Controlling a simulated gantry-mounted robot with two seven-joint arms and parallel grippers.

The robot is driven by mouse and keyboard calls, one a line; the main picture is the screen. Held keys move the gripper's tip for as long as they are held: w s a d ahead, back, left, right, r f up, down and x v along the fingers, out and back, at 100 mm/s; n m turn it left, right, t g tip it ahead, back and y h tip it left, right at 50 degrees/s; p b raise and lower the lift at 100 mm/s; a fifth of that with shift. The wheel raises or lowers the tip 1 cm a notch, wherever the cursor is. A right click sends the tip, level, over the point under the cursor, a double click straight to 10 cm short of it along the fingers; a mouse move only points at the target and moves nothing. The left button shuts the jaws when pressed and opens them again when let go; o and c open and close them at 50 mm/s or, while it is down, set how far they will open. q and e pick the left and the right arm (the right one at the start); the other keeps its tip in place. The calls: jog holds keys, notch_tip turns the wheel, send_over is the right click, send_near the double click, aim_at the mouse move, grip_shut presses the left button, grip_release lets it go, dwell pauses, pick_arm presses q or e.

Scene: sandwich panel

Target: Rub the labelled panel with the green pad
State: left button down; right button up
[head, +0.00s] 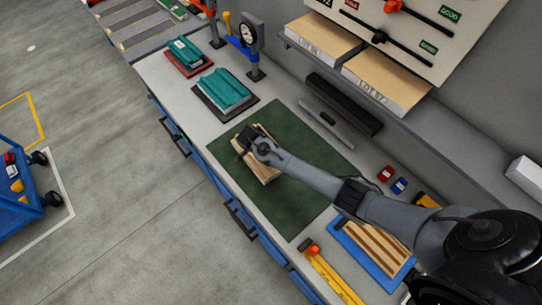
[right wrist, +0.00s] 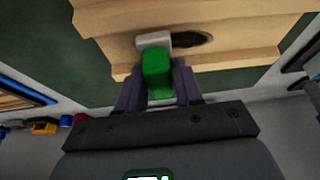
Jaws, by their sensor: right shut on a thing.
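A pale layered wooden panel (head: 267,172) lies on the green mat (head: 310,160) in the head view, partly hidden under my right gripper (head: 251,141). In the right wrist view, the right gripper (right wrist: 157,82) is shut on the green pad (right wrist: 156,66), which has a light grey face. This face is at the broad surface of the panel (right wrist: 240,18); I cannot tell whether it presses on it. A dark oval mark (right wrist: 192,40) shows on the panel right beside the pad. No readable label shows on this panel. My left gripper is not in view.
Teal items on a black tray (head: 225,104) and a red tray (head: 188,68) stand at the bench's far end. A blue tray (head: 372,263) with wooden strips and a yellow ruler (head: 335,280) lie nearer. Boards marked LOT (head: 385,85) rest on the shelf.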

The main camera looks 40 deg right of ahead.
jog(key=shift+w+f+b, duration=0.2)
jog(key=shift+w+b, duration=0.85)
jog(key=shift+w, duration=0.2)
jog(key=shift+w+d+b, duration=0.1)
jog(key=shift+w+b, duration=0.3)
jog(key=shift+w, duration=0.2)
jog(key=shift+w+b, duration=0.6)
jog(key=shift+b, duration=0.05)
jog(key=shift+w+b, duration=0.85)
jog(key=shift+w, duration=0.1)
jog(key=shift+w+r, duration=0.15)
jog(key=shift+w, duration=0.1)
jog(key=shift+d, duration=0.1)
